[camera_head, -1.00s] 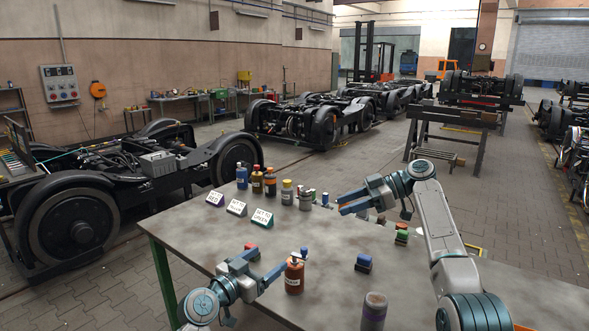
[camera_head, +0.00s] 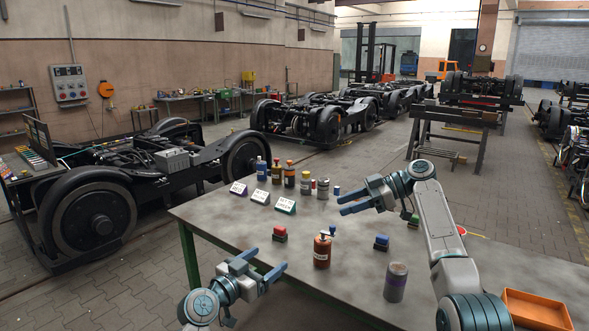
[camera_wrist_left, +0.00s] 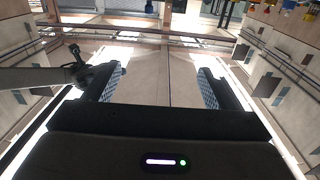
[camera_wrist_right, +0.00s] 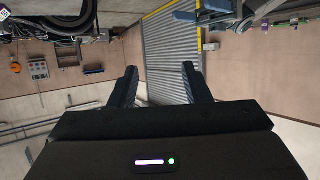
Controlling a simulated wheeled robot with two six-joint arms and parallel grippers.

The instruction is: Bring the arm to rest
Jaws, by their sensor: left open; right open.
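In the head view my left gripper (camera_head: 262,272) is open and empty, beside the table's near left edge, a little left of a brown bottle. In the left wrist view its two fingers (camera_wrist_left: 165,88) stand apart with nothing between them. My right gripper (camera_head: 356,198) is open and empty over the table, pointing left, with its arm reaching in from the lower right. In the right wrist view its fingers (camera_wrist_right: 160,85) are spread with nothing between them.
On the table (camera_head: 240,228) stand the brown bottle (camera_head: 322,252), a grey-purple cylinder (camera_head: 395,284), a red-topped block (camera_head: 279,234), a blue-topped block (camera_head: 381,243), several bottles (camera_head: 289,174) and label cards (camera_head: 286,205). An orange tray (camera_head: 538,310) lies lower right. A bogie (camera_head: 110,190) stands left.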

